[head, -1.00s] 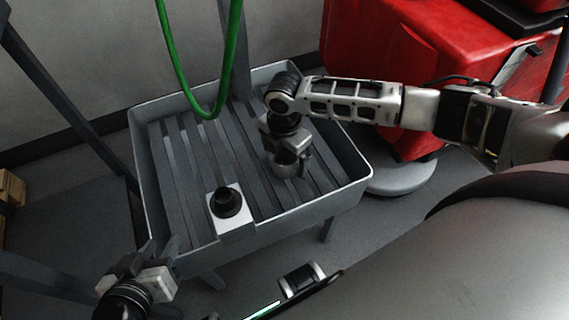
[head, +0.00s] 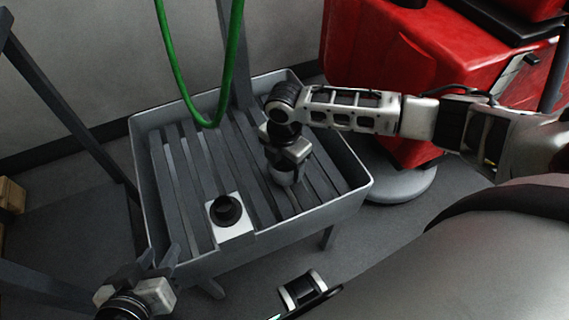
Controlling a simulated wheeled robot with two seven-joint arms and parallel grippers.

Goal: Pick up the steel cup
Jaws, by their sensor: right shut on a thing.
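The steel cup (head: 284,177) is a small grey metal cup over the slatted grey tray, right of its middle. My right gripper (head: 287,164) comes down from above and is shut on the cup; the fingers hide its upper part. I cannot tell whether the cup's base touches the slats. My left gripper (head: 158,262) is at the lower left, outside the tray's front left corner, with its fingers apart and nothing between them.
The slatted tray (head: 358,188) has raised walls. A black round part (head: 226,210) on a white square (head: 238,231) sits at its front. A green hose (head: 176,68) hangs over the back. A red machine (head: 400,60) stands at right.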

